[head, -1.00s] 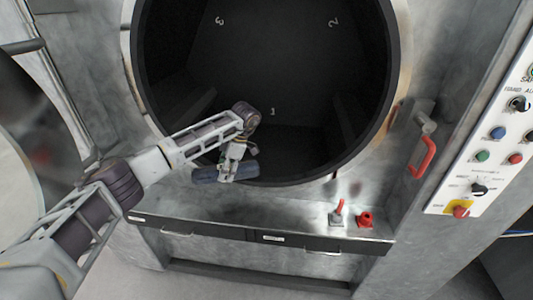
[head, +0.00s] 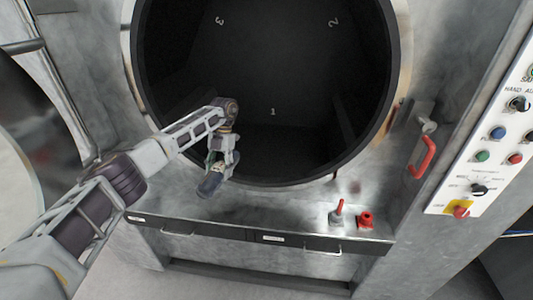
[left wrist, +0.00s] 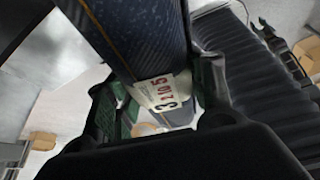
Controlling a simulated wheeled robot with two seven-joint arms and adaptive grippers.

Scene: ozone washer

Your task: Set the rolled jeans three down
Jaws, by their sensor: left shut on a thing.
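The rolled jeans (head: 211,184) are a dark blue roll held at the mouth of the washer drum, near its lower left rim. My left gripper (head: 220,165) is shut on them. In the left wrist view the rolled jeans (left wrist: 142,38) lie between the green-padded fingers of my left gripper (left wrist: 165,105). A white label with red and black print shows on the roll. The end of the roll is tilted toward the camera in the head view. My right gripper is in neither view.
The washer's round dark drum (head: 300,75) has compartments marked 1, 2 and 3. A metal ledge (head: 270,208) runs below it, with red controls (head: 365,219) at its right. A red handle (head: 422,158) and a control panel (head: 490,140) stand at the right.

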